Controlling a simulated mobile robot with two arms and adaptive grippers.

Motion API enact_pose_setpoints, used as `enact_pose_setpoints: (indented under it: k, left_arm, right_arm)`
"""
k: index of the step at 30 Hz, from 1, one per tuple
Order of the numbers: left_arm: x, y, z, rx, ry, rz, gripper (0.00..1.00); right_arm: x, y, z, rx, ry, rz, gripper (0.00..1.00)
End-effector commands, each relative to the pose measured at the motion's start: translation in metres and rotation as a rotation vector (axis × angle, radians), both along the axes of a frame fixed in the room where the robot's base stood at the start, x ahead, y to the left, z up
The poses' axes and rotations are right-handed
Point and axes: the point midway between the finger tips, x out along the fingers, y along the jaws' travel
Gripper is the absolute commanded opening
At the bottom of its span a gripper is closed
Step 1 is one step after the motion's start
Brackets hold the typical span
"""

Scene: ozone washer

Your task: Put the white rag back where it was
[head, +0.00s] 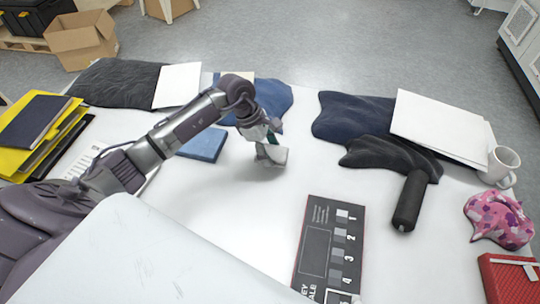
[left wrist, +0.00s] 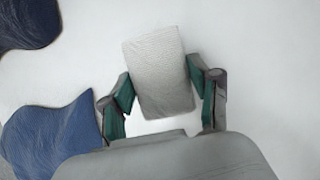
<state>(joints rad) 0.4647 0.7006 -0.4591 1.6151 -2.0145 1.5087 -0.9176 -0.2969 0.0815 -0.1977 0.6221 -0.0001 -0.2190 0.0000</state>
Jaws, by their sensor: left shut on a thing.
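The white rag (head: 276,155) is a small, pale, folded cloth block. My left gripper (head: 266,148) is shut on it over the middle of the white table, near the blue cloth. In the left wrist view the rag (left wrist: 158,75) sits between the green-padded fingers of the left gripper (left wrist: 160,95), with a finger on each side. Whether the rag touches the table is hard to tell. My right gripper does not show.
A blue cloth (head: 270,98) and a blue flat box (head: 203,145) lie behind and left of the gripper. Dark cloths (head: 350,115), a black cylinder (head: 410,200), a mug (head: 501,165) and a grey-scale card (head: 328,250) lie to the right. White table between them is clear.

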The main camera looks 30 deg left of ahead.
Motion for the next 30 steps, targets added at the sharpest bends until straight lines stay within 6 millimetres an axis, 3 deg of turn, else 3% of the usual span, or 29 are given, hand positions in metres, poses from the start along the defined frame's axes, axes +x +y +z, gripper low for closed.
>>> enact_pose_setpoints:
  k: [6, 17, 18, 22, 30]
  left_arm:
    - [-0.001, -0.001, -0.029, -0.002, 0.003, 0.002, 0.29]
    - [0.000, 0.000, -0.036, 0.001, 0.001, 0.001, 0.29]
    - [0.000, 0.000, -0.036, 0.001, 0.001, 0.001, 0.63]
    - [0.000, 0.000, -0.034, 0.001, 0.002, 0.001, 0.85]
    - [-0.001, -0.001, -0.034, 0.000, 0.001, 0.001, 0.87]
  right_arm:
    - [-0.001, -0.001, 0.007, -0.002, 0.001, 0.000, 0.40]
    - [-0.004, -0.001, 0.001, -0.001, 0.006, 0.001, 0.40]
    - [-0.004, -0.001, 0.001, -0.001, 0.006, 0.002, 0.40]
    - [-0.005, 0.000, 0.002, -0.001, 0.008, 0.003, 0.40]
    - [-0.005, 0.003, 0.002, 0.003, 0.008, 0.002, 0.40]
